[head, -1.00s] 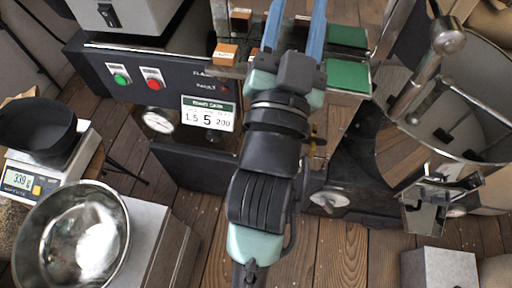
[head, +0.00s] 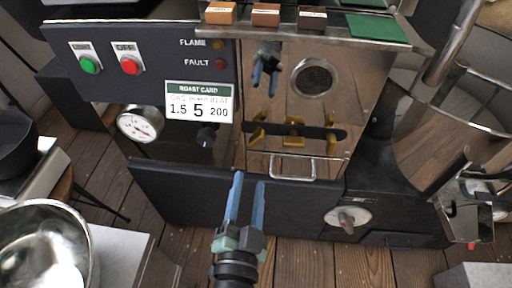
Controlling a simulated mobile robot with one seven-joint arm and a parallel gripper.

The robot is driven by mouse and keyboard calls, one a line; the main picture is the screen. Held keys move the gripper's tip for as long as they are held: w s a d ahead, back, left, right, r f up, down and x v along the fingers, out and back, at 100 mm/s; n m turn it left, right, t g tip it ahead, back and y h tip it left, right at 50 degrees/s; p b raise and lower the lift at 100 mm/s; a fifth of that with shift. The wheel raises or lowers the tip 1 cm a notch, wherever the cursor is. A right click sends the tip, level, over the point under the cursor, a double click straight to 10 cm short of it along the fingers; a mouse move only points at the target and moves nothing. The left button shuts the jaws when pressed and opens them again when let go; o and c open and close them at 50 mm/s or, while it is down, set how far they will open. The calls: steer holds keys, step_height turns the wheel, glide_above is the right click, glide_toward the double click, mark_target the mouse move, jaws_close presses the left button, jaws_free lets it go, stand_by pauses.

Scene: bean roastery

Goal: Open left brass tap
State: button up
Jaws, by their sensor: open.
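Several brass taps sit in a row on a dark horizontal bar on the steel front panel. The left brass tap (head: 257,132) is at the left end of the bar, with its handle tilted. A middle brass tap (head: 294,132) and a right brass tap (head: 335,133) sit beside it. My gripper (head: 249,180) is open and empty, its two blue fingers pointing up toward the panel. In the picture its tips are a little below the left tap, apart from it.
A steel drawer handle (head: 293,167) is below the taps. A pressure gauge (head: 140,124), a black knob (head: 207,136) and a roast card (head: 199,101) are to the left. A round sight glass (head: 312,77) is above. The steel panel mirrors my gripper.

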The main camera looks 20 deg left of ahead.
mark_target(256, 143)
steer(key=b+x, duration=0.2)
steer(key=x, duration=0.9)
jaws_close()
